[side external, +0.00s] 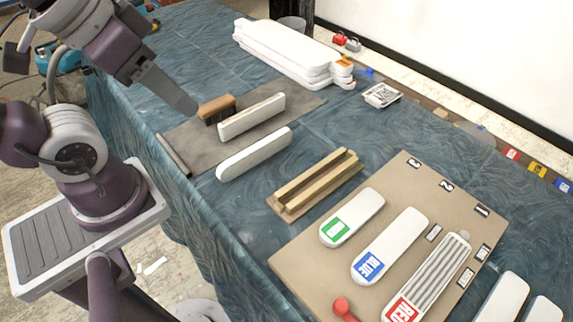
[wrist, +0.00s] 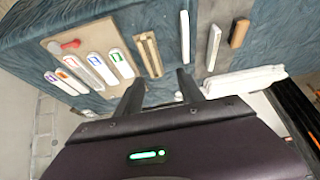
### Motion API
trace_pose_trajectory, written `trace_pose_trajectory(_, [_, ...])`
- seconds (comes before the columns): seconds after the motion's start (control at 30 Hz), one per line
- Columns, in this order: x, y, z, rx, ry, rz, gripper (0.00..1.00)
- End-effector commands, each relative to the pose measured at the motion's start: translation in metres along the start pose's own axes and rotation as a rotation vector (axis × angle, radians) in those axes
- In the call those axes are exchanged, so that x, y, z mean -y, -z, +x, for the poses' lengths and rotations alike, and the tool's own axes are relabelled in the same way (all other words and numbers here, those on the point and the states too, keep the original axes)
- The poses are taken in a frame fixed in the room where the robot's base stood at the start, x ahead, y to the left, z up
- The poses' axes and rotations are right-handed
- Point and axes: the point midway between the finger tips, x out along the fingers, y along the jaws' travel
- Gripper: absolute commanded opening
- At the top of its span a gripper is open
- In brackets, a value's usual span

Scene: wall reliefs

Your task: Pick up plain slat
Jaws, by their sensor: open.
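A plain white slat (side external: 253,154) with rounded ends and no visible label lies on the blue cloth at the front edge of the grey mat. It also shows as a narrow white strip in the wrist view (wrist: 185,38). My gripper (wrist: 159,84) is open and empty, with its two dark fingers apart. In the side view my gripper (side external: 185,104) hangs above the table's left part, left of the slat and apart from it. A thicker off-white bar (side external: 252,116) lies on the mat behind the slat, beside a brown-backed brush (side external: 216,108).
A grooved wooden holder (side external: 315,183) lies right of the slat. A tan board (side external: 300,258) bears slats with green, blue and red labels and a red-knobbed tool (side external: 342,306). A white stack (side external: 290,52) stands at the back. Bare cloth lies between slat and holder.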

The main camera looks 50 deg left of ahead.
Motion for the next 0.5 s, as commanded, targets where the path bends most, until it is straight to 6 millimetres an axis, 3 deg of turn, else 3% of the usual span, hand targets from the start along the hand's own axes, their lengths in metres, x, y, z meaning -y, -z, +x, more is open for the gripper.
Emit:
trace_pose_trajectory(0.13, [0.010,0.022,0.018,0.060,0.044,-0.002,0.45])
trace_pose_trajectory(0.27, [0.036,0.061,0.070,0.177,0.107,0.005,0.45])
trace_pose_trajectory(0.4, [0.069,0.084,0.153,0.309,0.122,0.018,0.45])
trace_pose_trajectory(0.5, [0.089,0.080,0.220,0.392,0.092,0.020,0.45])
